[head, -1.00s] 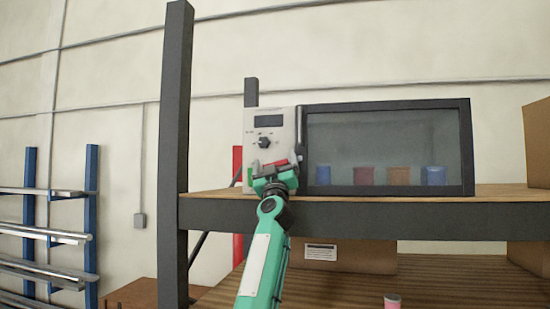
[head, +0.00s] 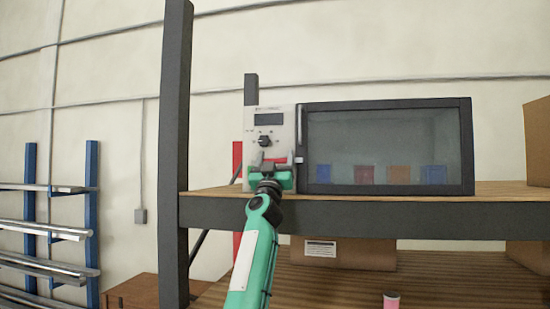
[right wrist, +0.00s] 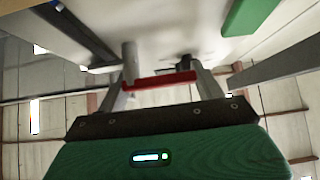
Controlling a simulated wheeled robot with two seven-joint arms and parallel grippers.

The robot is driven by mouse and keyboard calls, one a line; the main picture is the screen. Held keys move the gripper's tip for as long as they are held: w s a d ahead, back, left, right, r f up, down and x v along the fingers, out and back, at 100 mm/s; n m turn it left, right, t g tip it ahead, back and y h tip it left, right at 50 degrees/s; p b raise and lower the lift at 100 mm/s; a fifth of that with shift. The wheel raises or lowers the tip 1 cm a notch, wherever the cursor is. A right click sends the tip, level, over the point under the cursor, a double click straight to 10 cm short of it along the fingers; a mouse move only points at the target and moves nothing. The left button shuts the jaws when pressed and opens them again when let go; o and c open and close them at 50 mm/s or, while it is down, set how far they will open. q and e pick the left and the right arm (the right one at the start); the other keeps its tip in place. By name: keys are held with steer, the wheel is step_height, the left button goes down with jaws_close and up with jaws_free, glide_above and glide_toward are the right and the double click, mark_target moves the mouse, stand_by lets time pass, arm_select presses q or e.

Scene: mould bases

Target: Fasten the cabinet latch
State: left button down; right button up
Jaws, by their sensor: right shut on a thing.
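The cabinet has a pale control panel (head: 268,112) with a dark display and a knob on its left side. Its dark-framed glass door (head: 388,103) sits flush in the front, and cans show dimly behind the glass. My right gripper (head: 268,168) is at the lower part of the panel, below the knob, and partly hides it. In the right wrist view, a red bar (right wrist: 160,81), which looks like the latch piece, spans between the two fingers of my right gripper (right wrist: 160,66), which is shut on it. My left gripper is not in view.
The cabinet stands on a wooden shelf with a dark front beam (head: 400,217). A dark upright post (head: 174,150) rises left of it. Cardboard boxes stand at the right (head: 537,145) and below (head: 350,255). A pink-topped item (head: 391,300) is on the lower shelf.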

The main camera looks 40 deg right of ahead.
steer(key=shift+m+g+h, duration=0.6)
steer(key=shift+m+g, duration=0.1)
steer(key=shift+m, duration=0.1)
steer(key=o, duration=1)
steer(key=b+v, duration=0.6)
steer(key=v, duration=0.7)
steer(key=shift+s+a+f, duration=0.2)
steer(key=shift+a+f, duration=0.05)
